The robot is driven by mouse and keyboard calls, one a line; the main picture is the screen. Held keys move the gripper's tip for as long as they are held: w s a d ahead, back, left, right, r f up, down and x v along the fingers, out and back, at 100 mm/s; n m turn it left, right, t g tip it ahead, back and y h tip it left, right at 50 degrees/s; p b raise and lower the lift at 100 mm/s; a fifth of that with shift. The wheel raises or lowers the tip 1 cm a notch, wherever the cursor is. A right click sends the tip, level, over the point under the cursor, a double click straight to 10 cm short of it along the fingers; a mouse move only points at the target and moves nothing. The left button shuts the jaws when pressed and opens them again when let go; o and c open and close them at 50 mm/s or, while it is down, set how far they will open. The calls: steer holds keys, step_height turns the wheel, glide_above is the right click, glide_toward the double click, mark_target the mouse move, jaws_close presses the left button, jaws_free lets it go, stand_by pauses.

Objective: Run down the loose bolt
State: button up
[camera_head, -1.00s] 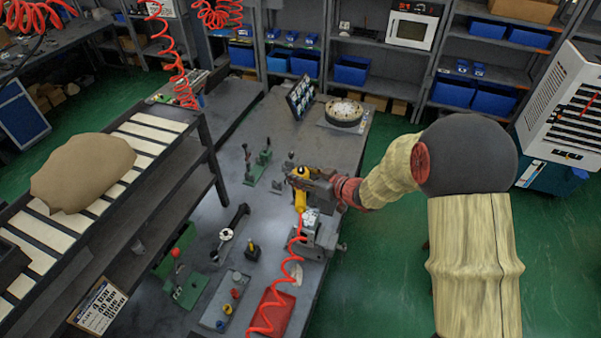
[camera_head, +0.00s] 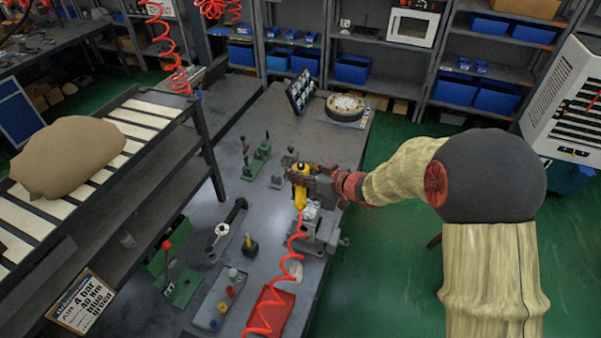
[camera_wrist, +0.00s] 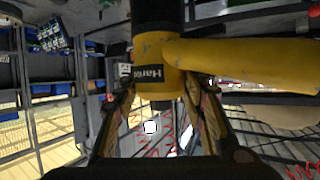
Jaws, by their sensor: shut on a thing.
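My gripper (camera_head: 312,176) is shut on a yellow pneumatic nutrunner (camera_head: 300,196) with a red coiled air hose (camera_head: 291,255). In the wrist view the yellow tool body (camera_wrist: 160,70) sits between my two fingers (camera_wrist: 160,115), with its yellow handle reaching right. The tool is over a grey metal valve block (camera_head: 322,230) on the bench. The loose bolt cannot be made out; the tool and gripper cover that area. I cannot tell whether the tool touches the block.
A red tray (camera_head: 268,312), a grey tray with coloured knobs (camera_head: 220,300), and a torque wrench (camera_head: 228,230) lie on the bench (camera_head: 262,215). Green lever fixtures (camera_head: 256,162) stand behind. A round flange (camera_head: 345,107) is at the far end. A roller rack (camera_head: 110,165) stands left.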

steer(key=shift+w+r, duration=0.1)
steer(key=shift+r, duration=0.2)
steer(key=shift+f+b, duration=1.25)
steer(key=shift+f, duration=1.2)
steer(key=shift+p, duration=0.35)
steer(key=shift+f+b, duration=0.55)
steer(key=shift+f, duration=0.35)
steer(key=shift+r, duration=0.1)
stand_by(0.7)
